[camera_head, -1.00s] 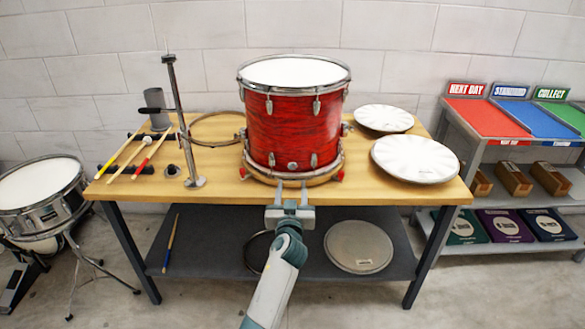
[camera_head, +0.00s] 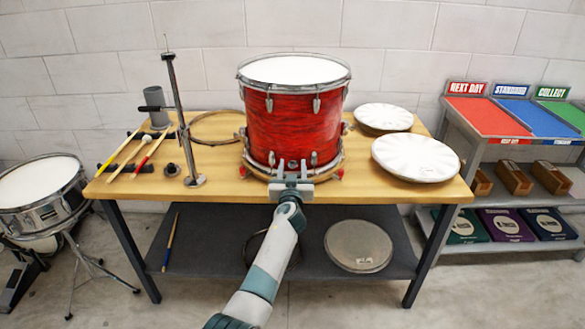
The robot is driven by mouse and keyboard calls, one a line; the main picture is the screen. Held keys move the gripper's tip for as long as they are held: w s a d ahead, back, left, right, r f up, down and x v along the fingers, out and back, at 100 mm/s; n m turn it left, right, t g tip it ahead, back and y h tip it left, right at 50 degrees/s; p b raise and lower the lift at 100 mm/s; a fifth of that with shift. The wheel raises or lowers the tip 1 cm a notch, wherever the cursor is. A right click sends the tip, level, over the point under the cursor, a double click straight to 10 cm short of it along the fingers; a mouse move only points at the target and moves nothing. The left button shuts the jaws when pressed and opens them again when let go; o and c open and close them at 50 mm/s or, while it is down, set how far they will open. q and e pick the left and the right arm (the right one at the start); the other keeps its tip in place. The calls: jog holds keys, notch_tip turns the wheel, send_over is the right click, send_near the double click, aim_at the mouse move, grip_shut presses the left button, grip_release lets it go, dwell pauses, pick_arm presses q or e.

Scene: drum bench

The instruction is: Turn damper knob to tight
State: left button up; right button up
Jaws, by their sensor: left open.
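The red drum (camera_head: 292,125) stands upright on a round wooden base on the bench. My left gripper (camera_head: 292,165) is open at the drum's lower front, with one finger on each side of the knob. I cannot tell whether the fingers touch it. My gripper hides part of the base's front. My right gripper is not in view.
The wooden bench (camera_head: 225,187) carries a metal stand (camera_head: 178,110) and drumsticks (camera_head: 120,150) at left. Pale drumheads (camera_head: 415,158) lie at right. A snare drum (camera_head: 40,190) stands left of the bench, and a sorting rack (camera_head: 500,117) stands at right.

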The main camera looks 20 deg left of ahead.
pick_arm(q)
jog(key=shift+c, duration=0.2)
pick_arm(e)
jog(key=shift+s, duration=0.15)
pick_arm(q)
jog(key=c, duration=1)
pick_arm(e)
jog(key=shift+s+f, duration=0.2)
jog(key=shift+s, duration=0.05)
